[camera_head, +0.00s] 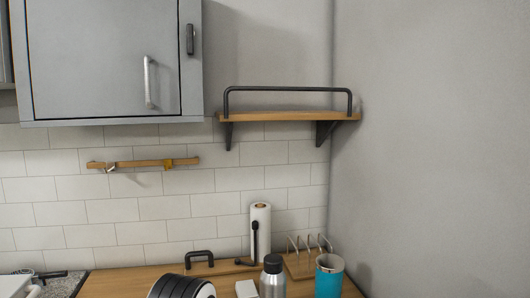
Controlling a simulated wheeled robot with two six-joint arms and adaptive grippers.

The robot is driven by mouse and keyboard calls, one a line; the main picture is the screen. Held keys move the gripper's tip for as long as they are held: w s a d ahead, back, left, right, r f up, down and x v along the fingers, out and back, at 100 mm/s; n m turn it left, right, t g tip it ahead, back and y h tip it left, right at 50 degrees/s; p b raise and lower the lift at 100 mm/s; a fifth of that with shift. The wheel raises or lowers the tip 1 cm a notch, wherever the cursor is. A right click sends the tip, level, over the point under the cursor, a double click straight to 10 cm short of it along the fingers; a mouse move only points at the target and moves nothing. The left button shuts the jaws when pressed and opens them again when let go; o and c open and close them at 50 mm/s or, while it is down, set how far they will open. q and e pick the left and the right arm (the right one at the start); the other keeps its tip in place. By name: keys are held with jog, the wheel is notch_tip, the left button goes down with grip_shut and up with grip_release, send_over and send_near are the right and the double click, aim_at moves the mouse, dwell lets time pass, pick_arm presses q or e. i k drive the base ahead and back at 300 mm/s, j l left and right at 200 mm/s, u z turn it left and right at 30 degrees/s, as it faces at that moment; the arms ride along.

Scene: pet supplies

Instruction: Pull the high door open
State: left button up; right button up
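The high door (100,58) is the grey front panel of a wall cabinet at the upper left. It looks shut, flush in its frame. A silver vertical bar handle (149,81) is on the door's lower right part. A small dark fitting (190,39) is on the cabinet frame to the right of the door. The cabinet's top is cut off by the picture edge. Neither of my grippers can be made out near the door or handle.
A wooden shelf (290,116) with a black rail is right of the cabinet. A wooden rack (143,164) hangs below it. The counter (120,283) holds a paper roll (260,232), a bottle (272,277) and a blue cup (329,277). The space before the door is clear.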

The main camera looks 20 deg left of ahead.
aim_at(88, 59)
jog(key=u, duration=1.45)
